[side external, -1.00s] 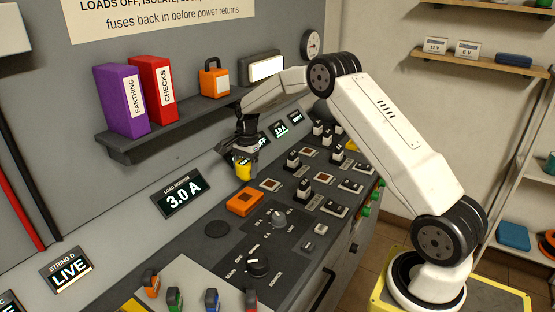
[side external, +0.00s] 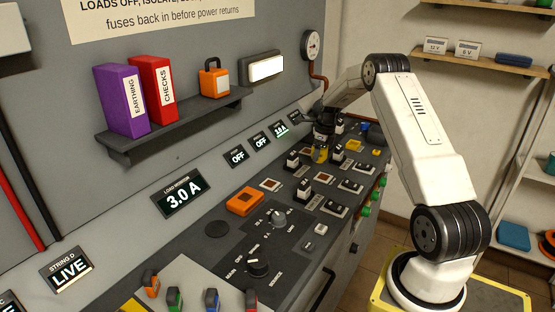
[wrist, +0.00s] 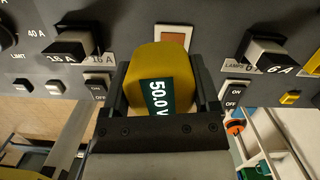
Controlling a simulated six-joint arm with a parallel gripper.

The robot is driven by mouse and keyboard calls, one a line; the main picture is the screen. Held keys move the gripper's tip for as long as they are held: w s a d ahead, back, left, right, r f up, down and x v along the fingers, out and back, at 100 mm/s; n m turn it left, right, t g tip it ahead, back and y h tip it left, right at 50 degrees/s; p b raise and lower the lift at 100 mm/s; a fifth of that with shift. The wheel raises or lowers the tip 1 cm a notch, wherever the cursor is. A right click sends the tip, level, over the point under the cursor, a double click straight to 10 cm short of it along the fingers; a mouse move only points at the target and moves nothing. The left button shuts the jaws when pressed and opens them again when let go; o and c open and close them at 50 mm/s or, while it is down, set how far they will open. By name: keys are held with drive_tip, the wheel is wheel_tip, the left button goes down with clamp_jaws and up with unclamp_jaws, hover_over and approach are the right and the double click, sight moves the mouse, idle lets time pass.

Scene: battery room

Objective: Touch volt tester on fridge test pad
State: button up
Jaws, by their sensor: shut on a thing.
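My gripper (side external: 322,136) is shut on the yellow volt tester (side external: 321,154) and holds it over the far part of the sloping panel. In the wrist view the volt tester (wrist: 170,75) sits between the two fingers, its dark green display reading 50.0 V. I cannot read which pad is the fridge one. Contact between tester and panel is hidden. Other square pads (side external: 303,169) lie nearer the camera.
Black switches (side external: 305,188) with white fronts stand up from the panel around the gripper. An orange block (side external: 244,201) and knobs (side external: 257,266) lie nearer. A shelf (side external: 180,128) with binders juts from the wall above; a gauge with a copper pipe is behind.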

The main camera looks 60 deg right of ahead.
drive_tip(key=shift+s+d+m, duration=0.7)
drive_tip(key=shift+s+d, duration=0.15)
drive_tip(key=shift+d, duration=0.1)
drive_tip(key=shift+f, duration=0.25)
hover_over(321, 176)
drive_tip(key=shift+s+f, duration=0.2)
drive_tip(key=shift+f, duration=1.15)
drive_tip(key=shift+s+f, duration=0.15)
drive_tip(key=shift+f, duration=1.2)
drive_tip(key=shift+f, duration=0.65)
drive_tip(key=shift+r, duration=0.15)
drive_tip(key=shift+r, duration=3.4)
